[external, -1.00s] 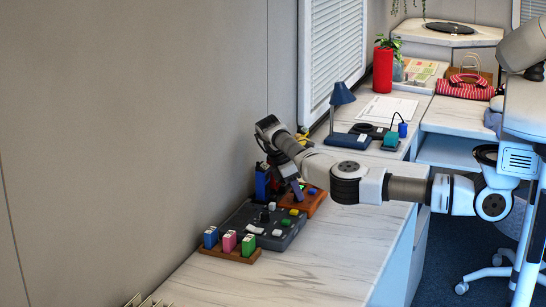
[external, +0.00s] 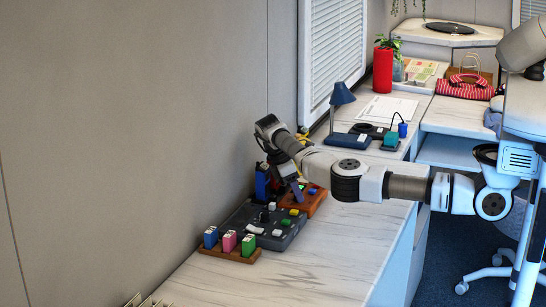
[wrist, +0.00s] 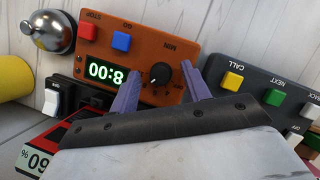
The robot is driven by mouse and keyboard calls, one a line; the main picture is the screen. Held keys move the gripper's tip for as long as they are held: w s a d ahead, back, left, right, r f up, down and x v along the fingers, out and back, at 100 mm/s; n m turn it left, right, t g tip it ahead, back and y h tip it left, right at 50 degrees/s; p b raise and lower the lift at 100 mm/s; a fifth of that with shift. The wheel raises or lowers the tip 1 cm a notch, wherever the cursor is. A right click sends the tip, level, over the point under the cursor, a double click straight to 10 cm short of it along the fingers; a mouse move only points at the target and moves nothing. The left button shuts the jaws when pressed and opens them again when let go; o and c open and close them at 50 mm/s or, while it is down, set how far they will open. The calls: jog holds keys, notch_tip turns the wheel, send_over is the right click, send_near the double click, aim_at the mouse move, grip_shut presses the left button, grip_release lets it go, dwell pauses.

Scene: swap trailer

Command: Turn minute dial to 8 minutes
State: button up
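The orange-brown timer box (wrist: 190,32) fills the upper middle of the wrist view and appears upside down there. Its black minute dial (wrist: 160,75) has a white pointer mark and sits under the MIN label. The green display (wrist: 104,72) beside it reads 8:00, seen inverted. My gripper (wrist: 159,84) is open, with one purple finger on each side of the dial in the picture; I see no contact with it. In the external view the timer box (external: 316,200) is partly hidden behind my gripper (external: 297,191).
The timer has a red STOP button (wrist: 87,31) and a blue GO button (wrist: 121,41). A metal bell (wrist: 49,30) stands beside it. A dark button panel (wrist: 255,68) is close on the other side. A card rack (external: 228,253) stands nearer; the counter's right side is clear.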

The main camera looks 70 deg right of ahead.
jog(key=shift+r, duration=0.1)
jog(key=p+v, duration=0.6)
jog(key=v, duration=0.7)
jog(key=shift+r, duration=0.3)
jog(key=shift+w+a+f, duration=0.1)
jog(key=shift+w+a, duration=0.05)
